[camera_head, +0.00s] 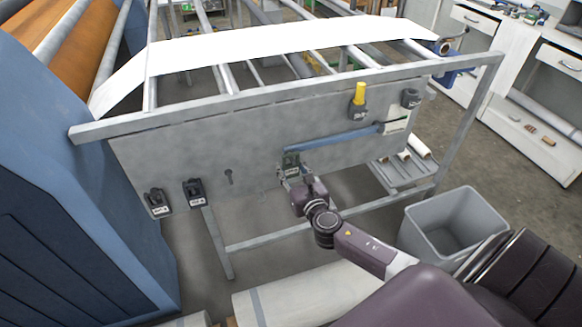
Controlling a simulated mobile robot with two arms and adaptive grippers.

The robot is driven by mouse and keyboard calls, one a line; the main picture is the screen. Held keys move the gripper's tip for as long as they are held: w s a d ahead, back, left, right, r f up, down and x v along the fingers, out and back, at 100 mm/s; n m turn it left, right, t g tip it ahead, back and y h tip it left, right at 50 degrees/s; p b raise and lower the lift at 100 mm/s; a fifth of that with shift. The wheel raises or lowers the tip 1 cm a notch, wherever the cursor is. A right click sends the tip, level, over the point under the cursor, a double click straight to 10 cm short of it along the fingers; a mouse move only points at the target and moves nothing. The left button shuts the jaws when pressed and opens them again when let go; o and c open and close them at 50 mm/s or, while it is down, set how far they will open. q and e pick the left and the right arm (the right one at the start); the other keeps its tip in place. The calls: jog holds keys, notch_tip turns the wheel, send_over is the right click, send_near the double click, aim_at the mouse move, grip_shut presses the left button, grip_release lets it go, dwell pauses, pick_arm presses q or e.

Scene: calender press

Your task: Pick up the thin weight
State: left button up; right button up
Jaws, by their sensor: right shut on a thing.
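My right gripper (291,171) is at the lower middle of the grey panel, its arm coming up from the lower right. It is shut on a small dark piece with a pale label (291,159), which appears to be the thin weight. The fingers hide much of it, and I cannot tell whether it still touches the panel. Two black labelled weights (158,203) (194,192) hang at the panel's lower left. A black weight with a yellow top (358,101) and another black one (410,98) are at the upper right. My left gripper is not in view.
The grey panel (200,140) hangs on a metal frame under a white web (270,42). A grey bin (455,225) stands at the right. A blue machine housing (60,190) fills the left.

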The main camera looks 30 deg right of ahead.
jog(key=shift+c, duration=1)
jog(key=shift+r, duration=0.1)
jog(key=shift+r, duration=0.85)
jog(key=f+b+v, duration=0.2)
jog(key=b+v, duration=0.2)
jog(key=v, duration=1.3)
jog(key=shift+s+a+f, duration=0.2)
jog(key=shift+s+f, duration=0.25)
jog(key=shift+s, duration=0.1)
jog(key=o, duration=0.7)
jog(key=c, duration=0.6)
